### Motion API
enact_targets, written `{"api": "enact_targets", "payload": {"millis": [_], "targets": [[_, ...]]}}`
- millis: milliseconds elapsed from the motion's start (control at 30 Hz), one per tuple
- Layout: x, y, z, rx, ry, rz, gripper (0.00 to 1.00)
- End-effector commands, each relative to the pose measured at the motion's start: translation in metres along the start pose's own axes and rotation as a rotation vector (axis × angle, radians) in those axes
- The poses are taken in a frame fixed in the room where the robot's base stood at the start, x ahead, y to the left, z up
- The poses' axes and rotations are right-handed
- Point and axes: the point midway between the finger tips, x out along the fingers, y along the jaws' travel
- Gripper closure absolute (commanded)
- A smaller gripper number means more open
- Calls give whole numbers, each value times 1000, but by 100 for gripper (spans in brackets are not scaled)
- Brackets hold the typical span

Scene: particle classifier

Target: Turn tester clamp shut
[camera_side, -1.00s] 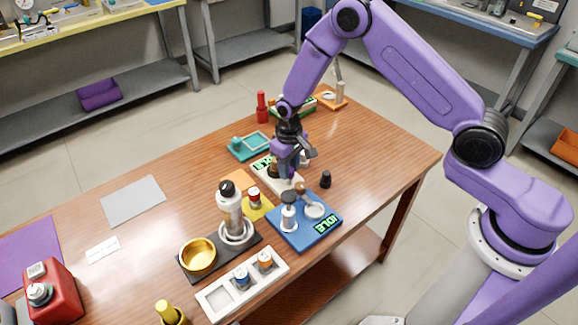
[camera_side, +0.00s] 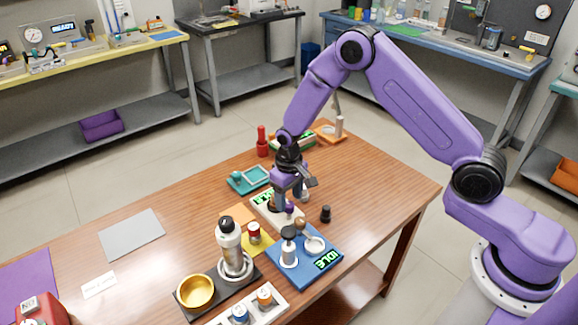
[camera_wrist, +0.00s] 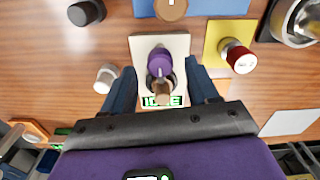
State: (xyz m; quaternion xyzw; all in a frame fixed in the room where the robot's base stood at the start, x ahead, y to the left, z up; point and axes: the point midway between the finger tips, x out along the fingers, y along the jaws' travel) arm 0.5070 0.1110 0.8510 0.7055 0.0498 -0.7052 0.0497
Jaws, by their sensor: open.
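The tester under my gripper is a cream base (camera_wrist: 145,44) with a green display (camera_wrist: 176,101) at its near end in the wrist view. A purple-capped piece (camera_wrist: 160,62) stands upright on it, with a brown knob (camera_wrist: 162,92) close beside it. The cream base (camera_side: 263,205) is partly hidden by my gripper (camera_side: 290,203) in the side view. My gripper (camera_wrist: 160,70) is open, pointing down, with one finger on each side of the purple-capped piece and brown knob; gaps show on both sides. I cannot tell whether the brown knob is the clamp's handle.
A blue station (camera_side: 290,273) with an IDLE display and brown knob stands in front. A black-capped piece (camera_side: 326,214) and a white-capped one (camera_wrist: 106,75) stand close by. A yellow pad (camera_wrist: 220,30) holds a red-capped vial (camera_wrist: 238,56).

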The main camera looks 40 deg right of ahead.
Motion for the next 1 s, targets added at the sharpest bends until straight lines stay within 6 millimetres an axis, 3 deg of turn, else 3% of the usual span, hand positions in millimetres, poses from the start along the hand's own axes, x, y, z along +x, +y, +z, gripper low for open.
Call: {"api": "enact_targets", "payload": {"millis": [600, 800, 1000], "targets": [[-123, 0, -1, 1, 5, -1, 41], [-148, 0, 0, 2, 2, 0, 41], [-156, 0, 0, 2, 0, 0, 41]]}}
